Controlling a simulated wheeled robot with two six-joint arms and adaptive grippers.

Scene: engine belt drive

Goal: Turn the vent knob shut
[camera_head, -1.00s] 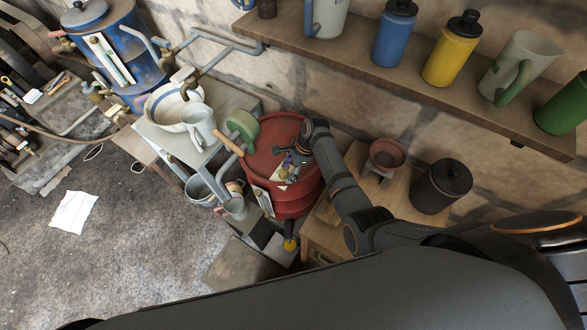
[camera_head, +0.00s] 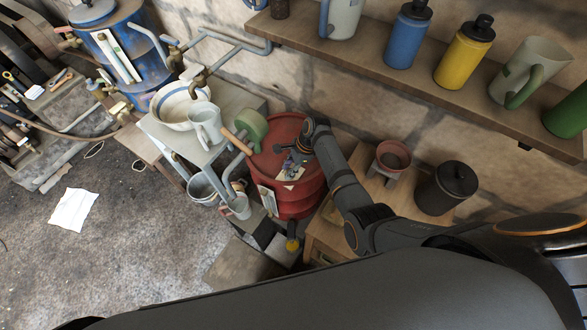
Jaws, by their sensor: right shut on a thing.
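My right gripper (camera_head: 286,149) reaches in from the right over the top of the red drum (camera_head: 262,180). Its dark fingers are shut at a small dark knob-like piece (camera_head: 278,149) near the middle of the drum's lid. I take this piece for the vent knob; it is small and partly hidden by the fingers, so its turn angle cannot be told. My left gripper is not in view.
A green round thing and a wooden handle (camera_head: 236,142) sit at the drum's left edge. A bench with a bowl (camera_head: 178,106) and a jug (camera_head: 207,124) stands left. A shelf of bottles (camera_head: 420,85) runs above. A small pot (camera_head: 391,160) and black canister (camera_head: 446,188) stand right.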

